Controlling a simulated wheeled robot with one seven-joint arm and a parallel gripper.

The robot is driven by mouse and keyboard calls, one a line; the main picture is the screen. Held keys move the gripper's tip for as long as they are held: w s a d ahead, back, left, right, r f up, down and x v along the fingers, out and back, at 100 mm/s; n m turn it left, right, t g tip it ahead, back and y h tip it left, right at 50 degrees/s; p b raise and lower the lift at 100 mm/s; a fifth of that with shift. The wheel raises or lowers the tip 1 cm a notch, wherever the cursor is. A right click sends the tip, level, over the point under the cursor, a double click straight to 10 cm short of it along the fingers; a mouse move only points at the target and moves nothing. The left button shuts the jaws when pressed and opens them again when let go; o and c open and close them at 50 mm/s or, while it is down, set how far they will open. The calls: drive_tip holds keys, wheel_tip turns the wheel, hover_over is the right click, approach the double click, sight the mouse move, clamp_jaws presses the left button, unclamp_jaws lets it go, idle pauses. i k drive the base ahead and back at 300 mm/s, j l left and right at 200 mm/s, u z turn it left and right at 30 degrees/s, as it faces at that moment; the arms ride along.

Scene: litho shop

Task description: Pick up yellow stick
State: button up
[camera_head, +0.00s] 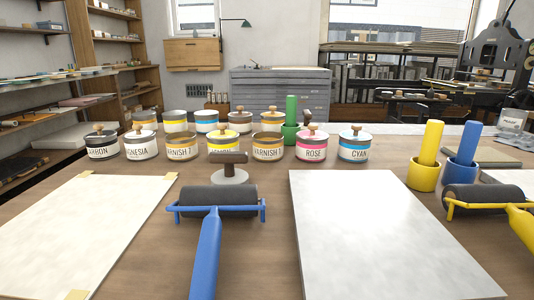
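The yellow stick (430,142) stands nearly upright in a yellow cup (422,178) on the right side of the table. Its upper part shows above the rim, and its lower end is hidden inside the cup. A blue stick (468,143) in a blue cup (459,174) stands just to its right and a little farther back. My gripper is not in view.
A yellow-handled roller (485,197) lies close in front of the cups. A blue-handled roller (217,200) lies at centre, between two pale sheets. Several labelled cans (311,147) and a green stick (291,108) stand behind. The right pale slab (370,230) is bare.

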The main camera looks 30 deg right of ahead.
sight(432, 140)
drive_tip(key=j+z, duration=0.25)
drive_tip(key=j, duration=0.65)
drive_tip(key=j+z, duration=0.25)
drive_tip(key=j, duration=0.65)
drive_tip(key=i, duration=0.05)
